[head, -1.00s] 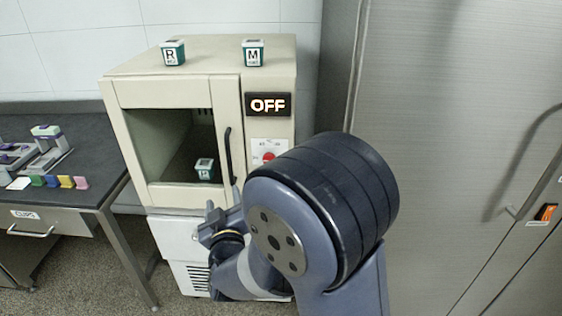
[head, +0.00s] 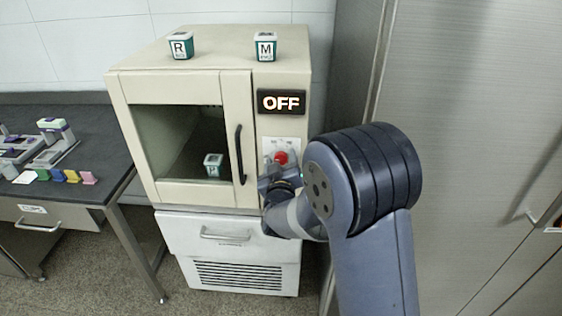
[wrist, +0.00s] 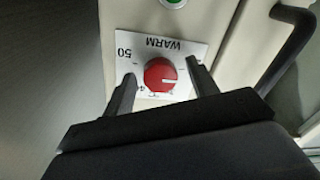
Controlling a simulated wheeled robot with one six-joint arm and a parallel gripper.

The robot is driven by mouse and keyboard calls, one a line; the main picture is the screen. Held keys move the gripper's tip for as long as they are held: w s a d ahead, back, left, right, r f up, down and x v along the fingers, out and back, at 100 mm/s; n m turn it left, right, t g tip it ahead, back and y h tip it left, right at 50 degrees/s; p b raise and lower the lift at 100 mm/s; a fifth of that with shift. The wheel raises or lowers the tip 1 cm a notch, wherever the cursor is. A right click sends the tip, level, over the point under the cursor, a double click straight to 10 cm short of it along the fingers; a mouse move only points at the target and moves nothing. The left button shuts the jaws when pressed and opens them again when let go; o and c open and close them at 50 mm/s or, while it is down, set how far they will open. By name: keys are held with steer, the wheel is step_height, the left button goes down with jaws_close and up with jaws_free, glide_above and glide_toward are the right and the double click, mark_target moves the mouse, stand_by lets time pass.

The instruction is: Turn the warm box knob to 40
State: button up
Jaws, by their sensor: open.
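The warm box (head: 180,86) is a cream cabinet with a glass door, and its display (head: 284,102) reads OFF. Its red knob (head: 281,158) sits on a white plate below the display. In the wrist view the red knob (wrist: 160,74) has a white pointer line, and the plate (wrist: 180,46) reads WARM and 50, upside down. The line points to the right in that view. My gripper (wrist: 160,78) is open, with one finger on each side of the knob; I cannot tell whether they touch it. In the head view my gripper (head: 282,172) partly covers the plate's lower part.
The door's black handle (head: 240,154) is just left of the knob. Tubs marked R (head: 181,46) and M (head: 265,47) stand on top; another tub (head: 213,165) is inside. A steel cabinet (head: 480,130) stands right, a dark bench (head: 95,150) left.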

steer(key=shift+c, duration=0.4)
steer(key=c, duration=0.9)
